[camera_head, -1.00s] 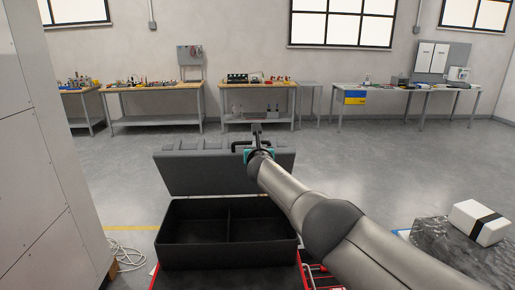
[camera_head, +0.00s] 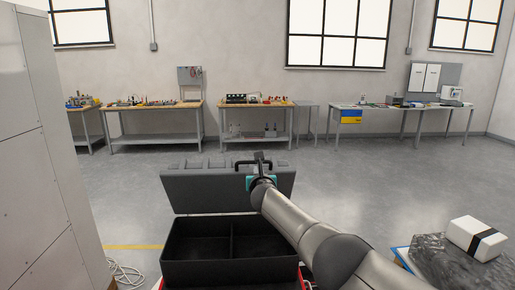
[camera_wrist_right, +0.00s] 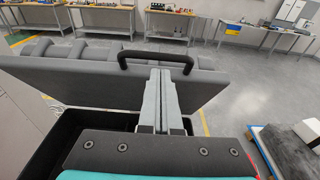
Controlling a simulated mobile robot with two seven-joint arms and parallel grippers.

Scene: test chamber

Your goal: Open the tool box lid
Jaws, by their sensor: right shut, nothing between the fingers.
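The tool box (camera_head: 200,250) stands in front of me, a black bin with a divider inside. Its grey lid (camera_head: 215,192) is swung up, leaning back behind the bin. The black lid handle (camera_wrist_right: 155,57) shows at the lid's top edge in the right wrist view. My right gripper (camera_head: 260,158) is at the lid's upper edge by the handle; in the right wrist view its two pale fingers (camera_wrist_right: 163,80) are together, empty, with tips just below the handle bar. I cannot tell whether they touch the lid. My left gripper is not in view.
A tall pale cabinet (camera_head: 45,150) stands close on the left. A dark block with a white box (camera_head: 476,238) on top is at the right. Workbenches (camera_head: 155,107) line the far wall. The floor behind the lid is clear.

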